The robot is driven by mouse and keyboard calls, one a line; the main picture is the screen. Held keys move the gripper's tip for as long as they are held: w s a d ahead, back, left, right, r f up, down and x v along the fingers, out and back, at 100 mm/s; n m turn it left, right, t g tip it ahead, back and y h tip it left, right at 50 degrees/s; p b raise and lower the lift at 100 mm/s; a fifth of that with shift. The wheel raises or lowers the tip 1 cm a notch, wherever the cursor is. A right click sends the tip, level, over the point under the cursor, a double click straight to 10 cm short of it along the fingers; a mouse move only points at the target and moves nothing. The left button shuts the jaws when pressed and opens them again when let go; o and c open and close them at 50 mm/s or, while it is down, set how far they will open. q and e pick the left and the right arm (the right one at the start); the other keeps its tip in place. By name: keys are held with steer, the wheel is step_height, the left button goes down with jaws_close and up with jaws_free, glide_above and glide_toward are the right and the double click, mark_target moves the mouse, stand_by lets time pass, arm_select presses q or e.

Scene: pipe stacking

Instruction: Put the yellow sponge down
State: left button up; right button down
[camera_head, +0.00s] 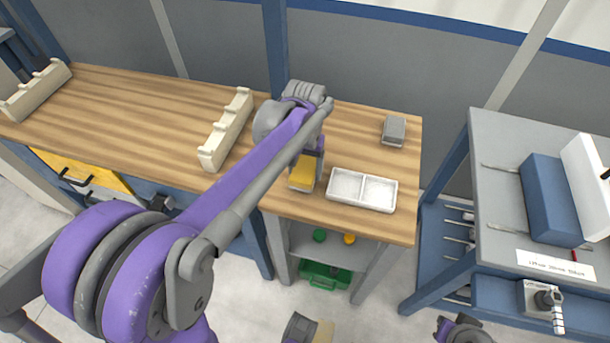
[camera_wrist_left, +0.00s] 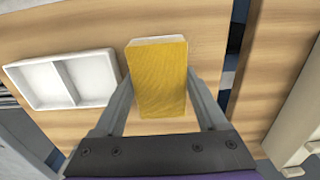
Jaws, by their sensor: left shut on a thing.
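The yellow sponge (camera_head: 301,176) is a small block with a pale side. It is between the fingers of my left gripper (camera_head: 308,168), at the front part of the wooden table, left of the white two-part tray. In the left wrist view the sponge (camera_wrist_left: 159,82) fills the space between the two fingers of the left gripper (camera_wrist_left: 160,98), which is shut on it. I cannot tell whether the sponge touches the table top.
The white two-part tray (camera_head: 362,172) is empty, just right of the sponge. A grey block (camera_head: 394,130) lies near the back right. A cream notched rack (camera_head: 226,130) stands to the left. The wooden table (camera_head: 130,112) has bare room between racks. A grey side table (camera_head: 500,150) stands right.

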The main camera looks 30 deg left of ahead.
mark_target(305, 168)
arm_select(q)
steer(key=shift+f, duration=1.35)
steer(key=shift+f, duration=0.15)
steer(key=o, duration=1.1)
steer(key=shift+r, duration=0.55)
step_height(305, 168, up, 11)
steer(key=shift+p, duration=0.7)
steer(key=s+d+f+m+t, duration=0.1)
steer(key=s+d+f, duration=0.1)
steer(key=s, duration=0.3)
steer(key=s+d+f+m+t, duration=0.1)
steer(key=s+d+f+t, duration=0.1)
steer(key=s+f, duration=0.3)
steer(key=s+d+f+t, duration=0.2)
steer(key=s+f, duration=0.2)
steer(key=s, duration=0.3)
steer(key=shift+s+d+m, duration=0.1)
steer(key=shift+d+m, duration=0.25)
steer(key=shift+m, duration=0.05)
